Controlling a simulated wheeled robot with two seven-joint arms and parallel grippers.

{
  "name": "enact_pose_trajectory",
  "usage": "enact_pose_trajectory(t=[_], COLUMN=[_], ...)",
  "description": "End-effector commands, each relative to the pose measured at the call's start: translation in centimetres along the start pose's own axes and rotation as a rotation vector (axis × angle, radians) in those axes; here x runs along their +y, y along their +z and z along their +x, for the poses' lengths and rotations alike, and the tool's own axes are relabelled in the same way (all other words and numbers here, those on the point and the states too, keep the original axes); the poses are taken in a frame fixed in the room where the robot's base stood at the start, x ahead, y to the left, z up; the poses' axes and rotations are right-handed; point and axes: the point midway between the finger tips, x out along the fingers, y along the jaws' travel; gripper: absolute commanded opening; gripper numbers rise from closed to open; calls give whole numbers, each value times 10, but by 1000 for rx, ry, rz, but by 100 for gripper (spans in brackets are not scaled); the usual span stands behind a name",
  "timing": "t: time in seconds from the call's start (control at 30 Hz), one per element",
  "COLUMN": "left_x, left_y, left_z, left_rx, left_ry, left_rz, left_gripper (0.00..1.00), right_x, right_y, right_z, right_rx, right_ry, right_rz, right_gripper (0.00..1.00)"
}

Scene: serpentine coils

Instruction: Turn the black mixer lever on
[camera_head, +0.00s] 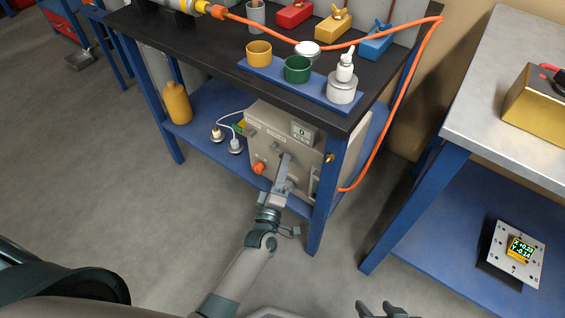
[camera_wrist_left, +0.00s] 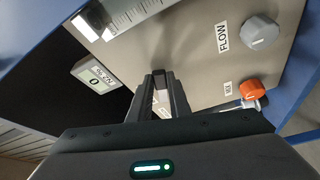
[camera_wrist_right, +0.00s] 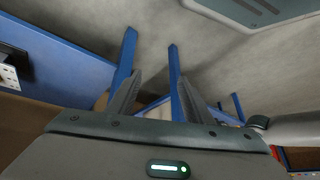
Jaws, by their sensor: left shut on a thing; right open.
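A beige box (camera_head: 258,137) with a control panel stands on the lower blue shelf. My left gripper (camera_head: 284,168) reaches its front panel. In the left wrist view my left gripper (camera_wrist_left: 163,92) has its fingers closed on a small dark piece at the panel, which seems to be the mixer lever (camera_wrist_left: 160,82). The fingers hide most of it, and its angle cannot be told. A white label behind the fingers is partly covered. My right gripper (camera_head: 385,311) is open and empty at the bottom edge; it also shows in the right wrist view (camera_wrist_right: 152,75).
The panel has a grey FLOW knob (camera_wrist_left: 259,32), an orange knob (camera_wrist_left: 252,89) and a small display reading 0 (camera_wrist_left: 94,80). A blue table leg (camera_head: 321,205) stands close right of my left gripper. An orange hose (camera_head: 391,125) hangs at the right. The floor in front is clear.

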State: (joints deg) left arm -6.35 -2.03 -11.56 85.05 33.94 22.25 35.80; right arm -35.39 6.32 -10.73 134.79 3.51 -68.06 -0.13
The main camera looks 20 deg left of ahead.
Motion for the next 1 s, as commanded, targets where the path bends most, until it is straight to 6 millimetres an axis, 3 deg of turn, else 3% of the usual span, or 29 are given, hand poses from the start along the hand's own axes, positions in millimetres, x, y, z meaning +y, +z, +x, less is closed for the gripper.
enact_pose_trajectory(t=[0.47,0.7,1.0], left_x=[18,21,20], left_y=[-3,-4,-4], left_z=[1,1,1], left_rx=[1,1,2], left_ry=[-95,-121,-132], left_rz=[-226,-290,-318], left_gripper=[0,0,0], right_x=[41,44,46], right_y=[35,47,52], right_z=[-32,4,18], right_rx=[-284,-292,-289], right_ry=[110,106,104], right_rz=[14,13,12], right_gripper=[46,46,46])
